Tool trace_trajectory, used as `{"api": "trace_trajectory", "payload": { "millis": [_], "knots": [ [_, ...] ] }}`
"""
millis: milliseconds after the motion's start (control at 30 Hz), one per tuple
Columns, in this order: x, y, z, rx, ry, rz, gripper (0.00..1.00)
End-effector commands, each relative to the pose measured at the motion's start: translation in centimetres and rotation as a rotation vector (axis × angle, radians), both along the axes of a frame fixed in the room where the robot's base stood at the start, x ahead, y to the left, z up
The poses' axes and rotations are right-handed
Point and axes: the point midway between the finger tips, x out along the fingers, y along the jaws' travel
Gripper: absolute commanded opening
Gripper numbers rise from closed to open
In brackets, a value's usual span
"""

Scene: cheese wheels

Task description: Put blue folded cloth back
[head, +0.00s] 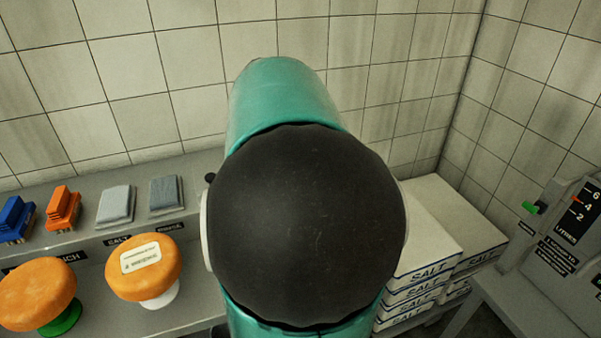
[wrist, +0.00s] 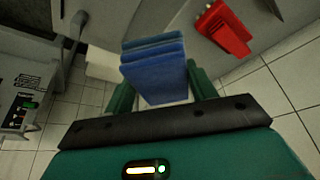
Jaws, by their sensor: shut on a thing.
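The blue folded cloth (wrist: 155,72) shows in the wrist view as a stack of blue layers between the two green fingers of my gripper (wrist: 163,90). My gripper is shut on it and holds it clear of the surfaces in that view. In the head view my arm covers the middle, and neither the gripper nor the blue cloth shows. A light grey folded cloth (head: 116,205) and a darker grey-blue one (head: 166,194) lie side by side on the grey shelf (head: 90,236) at the left.
Blue (head: 16,219) and orange (head: 62,207) brushes stand left of the cloths. Two orange cheese wheels (head: 38,294) (head: 144,266) are in front, below. Stacked salt boxes (head: 425,235) and a machine with a litre scale (head: 565,225) are right. A red object (wrist: 226,28) shows in the wrist view.

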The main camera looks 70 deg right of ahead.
Motion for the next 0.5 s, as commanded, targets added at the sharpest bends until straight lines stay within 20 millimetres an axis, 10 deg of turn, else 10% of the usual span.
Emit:
{"api": "trace_trajectory", "payload": {
  "millis": [500],
  "knots": [
    [2.7, -6.5, -2.9, -0.003, 0.003, -0.025, 0.38]
  ]
}}
